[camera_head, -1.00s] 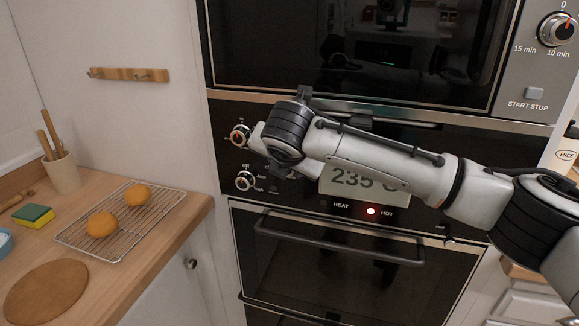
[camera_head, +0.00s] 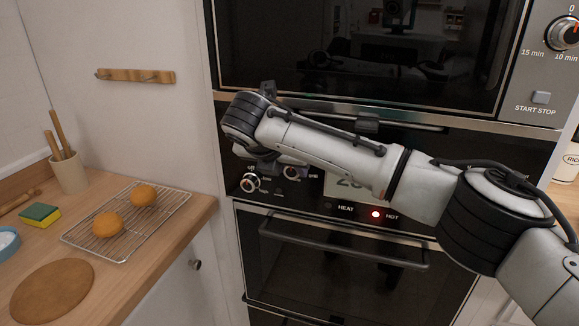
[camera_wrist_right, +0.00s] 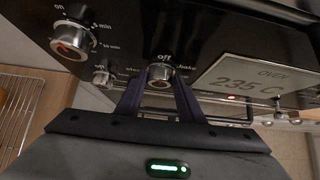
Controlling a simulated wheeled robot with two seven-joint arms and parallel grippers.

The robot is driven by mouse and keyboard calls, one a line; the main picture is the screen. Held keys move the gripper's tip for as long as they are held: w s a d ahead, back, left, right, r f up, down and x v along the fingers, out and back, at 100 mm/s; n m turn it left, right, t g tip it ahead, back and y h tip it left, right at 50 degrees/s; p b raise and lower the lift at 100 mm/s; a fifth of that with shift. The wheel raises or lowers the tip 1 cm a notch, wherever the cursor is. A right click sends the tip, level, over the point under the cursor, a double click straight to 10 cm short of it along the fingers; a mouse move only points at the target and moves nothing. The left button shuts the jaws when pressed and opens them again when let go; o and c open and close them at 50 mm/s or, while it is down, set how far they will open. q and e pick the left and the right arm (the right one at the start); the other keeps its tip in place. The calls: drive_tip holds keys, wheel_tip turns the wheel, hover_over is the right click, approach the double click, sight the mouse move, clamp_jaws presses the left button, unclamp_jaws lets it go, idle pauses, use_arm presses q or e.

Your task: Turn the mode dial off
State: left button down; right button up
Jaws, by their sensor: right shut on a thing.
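The mode dial (camera_wrist_right: 159,74) is a round metal knob on the black oven panel, with "off" printed above it and "bake" to its right in the right wrist view. My right gripper (camera_wrist_right: 158,88) is shut on this dial, with one dark finger on each side. I cannot tell where the dial's pointer stands. In the head view the dial (camera_head: 295,172) shows just below my right arm, which hides part of the panel and the gripper. My left gripper is not in view.
Another dial (camera_head: 250,182) sits left of the mode dial. A timer dial (camera_wrist_right: 72,40) with minute marks shows in the wrist view. The oven display (camera_wrist_right: 248,78) reads 235 C, and the HOT light (camera_head: 376,214) is red. A counter with a wire rack (camera_head: 125,222) stands left.

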drive_tip(key=shift+d+f, duration=0.1)
drive_tip(key=o, duration=1.1)
drive_tip(key=shift+c, duration=0.2)
drive_tip(key=b+v, duration=0.1)
drive_tip(key=v, duration=0.9)
